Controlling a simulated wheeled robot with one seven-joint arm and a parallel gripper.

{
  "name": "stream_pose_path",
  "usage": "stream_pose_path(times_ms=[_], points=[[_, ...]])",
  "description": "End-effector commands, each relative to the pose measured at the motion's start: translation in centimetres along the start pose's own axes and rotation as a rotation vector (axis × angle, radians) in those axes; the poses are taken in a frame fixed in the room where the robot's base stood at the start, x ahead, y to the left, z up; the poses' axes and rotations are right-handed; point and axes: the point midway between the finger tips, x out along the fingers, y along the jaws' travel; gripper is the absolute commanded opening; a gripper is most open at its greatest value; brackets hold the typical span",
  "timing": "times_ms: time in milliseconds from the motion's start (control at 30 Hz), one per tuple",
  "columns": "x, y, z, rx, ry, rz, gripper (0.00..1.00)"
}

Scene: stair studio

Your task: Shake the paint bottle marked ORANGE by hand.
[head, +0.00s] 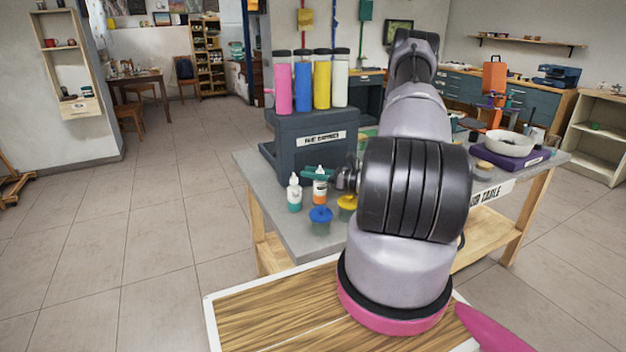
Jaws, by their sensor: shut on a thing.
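A small bottle with a white cap and an orange lower part (320,190) is at the left front of the grey table (288,226). My gripper (318,174) reaches it from the right, with a teal finger across its upper part. The gripper is shut on this bottle, which is upright. I cannot tell whether its base touches the table, and its label is too small to read. A similar bottle with a teal lower part (295,195) stands just left of it. My arm hides much of the table.
A blue pot (320,215) and a yellow pot (347,203) are close in front of the bottle. A dark paint dispenser (310,140) with pink, blue, yellow and white cylinders stands behind. A white bowl (509,144) sits at the right. Floor to the left is clear.

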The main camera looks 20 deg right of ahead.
Motion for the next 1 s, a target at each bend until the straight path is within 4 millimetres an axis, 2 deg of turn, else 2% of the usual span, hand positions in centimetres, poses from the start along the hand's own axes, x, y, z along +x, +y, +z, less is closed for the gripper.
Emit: stream_pose_path(times_ms=[300,400,633,1000], points=[[0.0,0.0,6.1,-0.005,0.0,0.001,0.0],[0.0,0.0,7.6,-0.004,0.0,0.0,0.0],[0.0,0.0,10.6,-0.004,0.0,0.0,0.0],[0.0,0.0,14.2,-0.003,0.0,-0.001,0.0]])
